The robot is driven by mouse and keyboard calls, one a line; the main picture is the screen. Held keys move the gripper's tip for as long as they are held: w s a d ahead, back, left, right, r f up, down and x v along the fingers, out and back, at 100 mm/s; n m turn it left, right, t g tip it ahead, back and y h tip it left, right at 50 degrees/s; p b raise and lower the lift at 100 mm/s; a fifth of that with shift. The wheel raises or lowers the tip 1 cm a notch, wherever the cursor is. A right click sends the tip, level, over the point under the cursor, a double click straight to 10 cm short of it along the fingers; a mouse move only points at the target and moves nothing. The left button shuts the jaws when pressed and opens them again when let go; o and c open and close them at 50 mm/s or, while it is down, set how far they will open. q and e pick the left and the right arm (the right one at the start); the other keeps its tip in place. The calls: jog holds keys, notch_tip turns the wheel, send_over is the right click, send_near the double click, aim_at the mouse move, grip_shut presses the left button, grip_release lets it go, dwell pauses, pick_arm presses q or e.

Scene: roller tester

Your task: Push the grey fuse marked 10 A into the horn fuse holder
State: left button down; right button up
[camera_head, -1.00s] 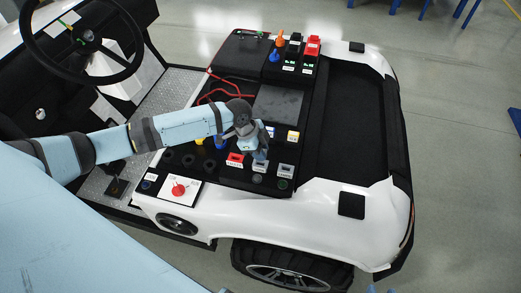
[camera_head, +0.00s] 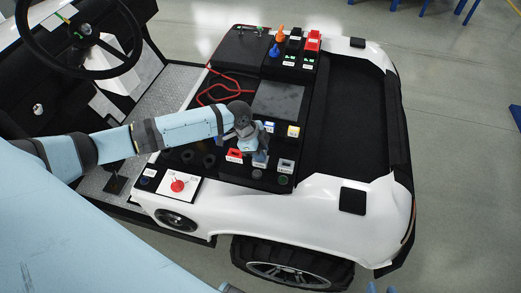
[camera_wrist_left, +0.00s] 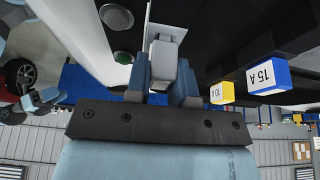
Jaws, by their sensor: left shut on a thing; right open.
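My left gripper (camera_head: 261,160) is over the row of holders on the black panel. In the left wrist view its fingers (camera_wrist_left: 167,85) are shut on a grey block, the grey fuse (camera_wrist_left: 164,60); its marking cannot be read. The holder under the fuse is mostly hidden, so I cannot tell how far the fuse is in. A red holder (camera_head: 235,155) is just left of the gripper and a grey holder (camera_head: 285,165) just right. Small tips at the bottom edge of the head view look like my right gripper (camera_head: 381,289), apart and empty.
A blue fuse marked 15 A (camera_wrist_left: 268,76) and a yellow fuse (camera_wrist_left: 221,92) stand behind the gripper. A red button (camera_head: 177,186) on a white plate is at front left. Round dark buttons (camera_head: 284,180) lie in front of the holders. A flat dark screen (camera_head: 279,99) is farther back.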

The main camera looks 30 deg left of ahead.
pick_arm(q)
jog(key=shift+f, duration=0.3)
jog(key=c, duration=0.9)
grip_release()
jog(key=shift+r, duration=0.1)
